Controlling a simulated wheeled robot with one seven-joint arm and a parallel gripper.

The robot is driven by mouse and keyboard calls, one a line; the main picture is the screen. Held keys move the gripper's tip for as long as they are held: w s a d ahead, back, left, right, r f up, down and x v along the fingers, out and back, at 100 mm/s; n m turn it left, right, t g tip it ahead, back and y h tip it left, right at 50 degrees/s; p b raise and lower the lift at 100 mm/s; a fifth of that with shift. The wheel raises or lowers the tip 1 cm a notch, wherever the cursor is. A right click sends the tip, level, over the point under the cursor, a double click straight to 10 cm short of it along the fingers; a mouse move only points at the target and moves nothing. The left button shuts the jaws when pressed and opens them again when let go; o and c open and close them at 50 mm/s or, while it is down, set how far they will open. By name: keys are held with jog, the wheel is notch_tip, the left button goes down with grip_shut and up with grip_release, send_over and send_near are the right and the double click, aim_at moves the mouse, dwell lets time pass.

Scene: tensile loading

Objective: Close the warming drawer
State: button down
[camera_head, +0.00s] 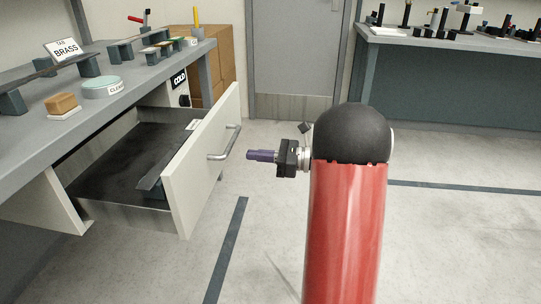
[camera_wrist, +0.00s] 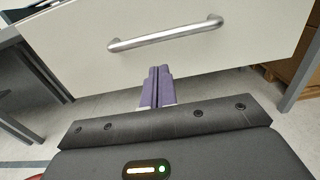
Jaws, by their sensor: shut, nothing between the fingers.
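The warming drawer (camera_head: 195,165) stands pulled out from under the grey workbench, with a cream front and a metal bar handle (camera_head: 226,143). Its dark inside shows, with a flat grey strip (camera_head: 156,172) lying in it. In the wrist view the drawer front (camera_wrist: 220,30) fills the top, and its handle (camera_wrist: 165,36) runs across it. My gripper (camera_head: 250,155) is to the right of the drawer front, its purple fingers pointing at it, apart from the handle. The fingers (camera_wrist: 157,72) are shut together and empty, below the handle in the wrist view.
Cardboard boxes (camera_head: 222,60) stand behind the drawer. Another bench (camera_head: 440,45) is at the back right. The floor beside the drawer is clear.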

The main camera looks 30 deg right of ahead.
aim_at(218, 152)
jog(key=x, duration=0.7)
jog(key=shift+w+a, duration=0.2)
jog(key=x, duration=2.3)
jog(key=shift+w+a+p, duration=0.2)
jog(key=shift+a+p, duration=0.15)
jog(key=shift+p, duration=0.05)
jog(key=shift+w+a, duration=0.35)
jog(key=shift+a, duration=0.1)
jog(key=shift+a+r, duration=0.15)
